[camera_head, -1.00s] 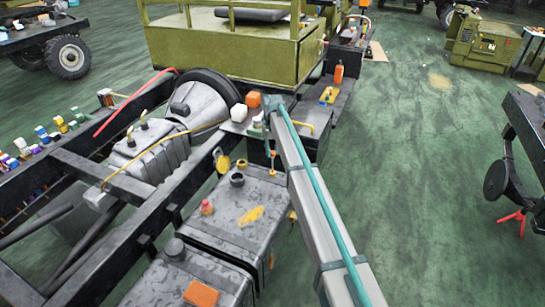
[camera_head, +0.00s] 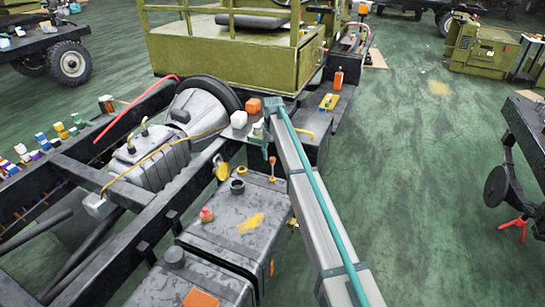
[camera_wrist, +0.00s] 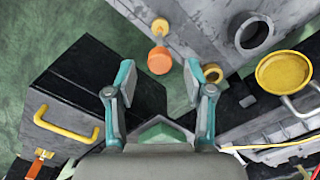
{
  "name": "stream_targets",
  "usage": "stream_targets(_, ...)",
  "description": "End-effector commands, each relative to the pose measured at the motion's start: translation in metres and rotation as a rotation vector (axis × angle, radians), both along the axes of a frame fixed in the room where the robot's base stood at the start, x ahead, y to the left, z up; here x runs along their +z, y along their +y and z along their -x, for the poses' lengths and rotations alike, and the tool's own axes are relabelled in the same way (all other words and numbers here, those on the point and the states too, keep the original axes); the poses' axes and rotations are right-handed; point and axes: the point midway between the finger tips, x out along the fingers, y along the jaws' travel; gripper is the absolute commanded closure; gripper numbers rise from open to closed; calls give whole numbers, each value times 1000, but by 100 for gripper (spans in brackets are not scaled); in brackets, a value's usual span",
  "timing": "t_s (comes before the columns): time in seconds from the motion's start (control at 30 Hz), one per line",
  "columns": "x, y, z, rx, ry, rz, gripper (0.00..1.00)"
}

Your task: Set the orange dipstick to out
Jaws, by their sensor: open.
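The orange dipstick's round head (camera_head: 272,160) stands upright on a thin stem at the corner of a grey tank (camera_head: 216,222). In the wrist view the orange head (camera_wrist: 159,60) shows between and just past the fingertips, with a yellow piece (camera_wrist: 160,27) beyond it. My gripper (camera_head: 267,142) hangs from the arm's end just above the head; in the wrist view my gripper (camera_wrist: 162,80) is open and empty, a teal-padded finger on each side. I cannot tell how far the stem sits in the tank.
A black filler neck (camera_head: 237,187), a yellow cap (camera_head: 222,171) and a red-topped knob (camera_head: 206,214) are close by on the tank. A yellow handle (camera_wrist: 68,125) is at the left in the wrist view.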

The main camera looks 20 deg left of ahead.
Motion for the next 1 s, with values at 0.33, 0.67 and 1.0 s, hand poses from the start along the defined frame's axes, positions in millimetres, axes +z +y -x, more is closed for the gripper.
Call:
stream_targets(0.33, 66, 1, -1, 0, -1, -1, 47)
stream_targets(0.67, 99, 0, 0, 0, -1, -1, 47)
stream_targets(1.0, 101, 0, 0, 0, -1, -1, 47)
